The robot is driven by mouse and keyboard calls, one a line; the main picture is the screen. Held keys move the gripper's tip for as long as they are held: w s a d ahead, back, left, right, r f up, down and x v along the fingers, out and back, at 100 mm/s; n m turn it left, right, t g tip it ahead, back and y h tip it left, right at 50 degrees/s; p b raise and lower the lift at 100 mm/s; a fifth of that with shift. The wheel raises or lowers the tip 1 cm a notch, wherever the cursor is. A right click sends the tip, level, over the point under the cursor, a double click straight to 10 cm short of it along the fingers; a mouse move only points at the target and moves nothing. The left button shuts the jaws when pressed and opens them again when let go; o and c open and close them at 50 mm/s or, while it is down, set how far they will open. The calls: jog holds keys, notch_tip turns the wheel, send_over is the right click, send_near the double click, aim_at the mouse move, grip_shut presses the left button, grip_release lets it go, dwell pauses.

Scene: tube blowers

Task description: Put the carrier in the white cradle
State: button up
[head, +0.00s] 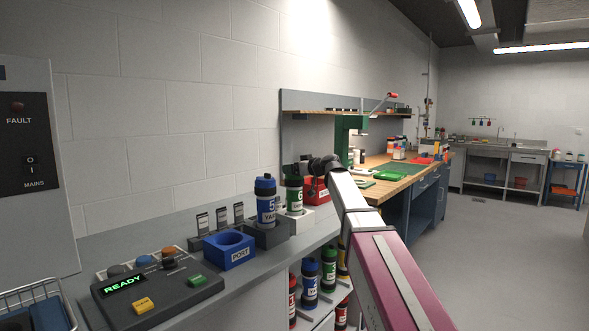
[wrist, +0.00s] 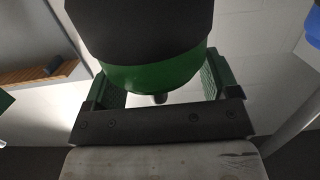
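The green carrier (head: 293,196), marked 6, stands upright at the white cradle (head: 298,222). I cannot tell whether it is fully seated or slightly above. My gripper (head: 303,168) is at the carrier's upper end, reaching in from the right. In the wrist view the green carrier (wrist: 155,75) fills the space between the two fingers of my gripper (wrist: 162,90), which appear shut on it. The contact surfaces are partly hidden by the carrier.
A blue port (head: 230,250) and a control panel (head: 158,285) reading READY are further left. A red box (head: 318,189) sits behind my gripper.

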jog(key=shift+o, duration=0.5)
jog(key=shift+s+d+r, duration=0.1)
jog(key=shift+r, duration=0.05)
jog(key=v, duration=1.1)
jog(key=shift+s+d, duration=0.25)
